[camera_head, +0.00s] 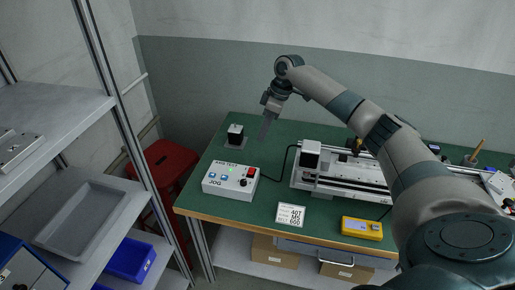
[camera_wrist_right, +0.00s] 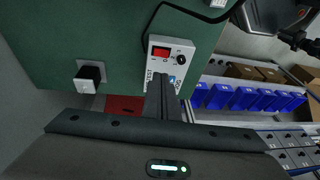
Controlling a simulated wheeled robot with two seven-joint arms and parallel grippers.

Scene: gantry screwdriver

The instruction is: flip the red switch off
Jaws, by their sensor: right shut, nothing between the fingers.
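The red switch (camera_head: 251,172) is on the top of a white control box (camera_head: 222,184) on the green table, at the box's far right corner. It also shows in the right wrist view as a red rectangle (camera_wrist_right: 161,52) on the white box. My right gripper (camera_head: 264,138) is shut and empty, pointing down above the table, behind and apart from the box. In the right wrist view its fingers (camera_wrist_right: 160,84) overlap the near part of the box. Whether the switch is on or off is too small to tell. My left gripper is not in view.
A label card (camera_head: 291,215) and a yellow meter (camera_head: 362,228) lie near the front edge. A red stool (camera_head: 160,160) stands left.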

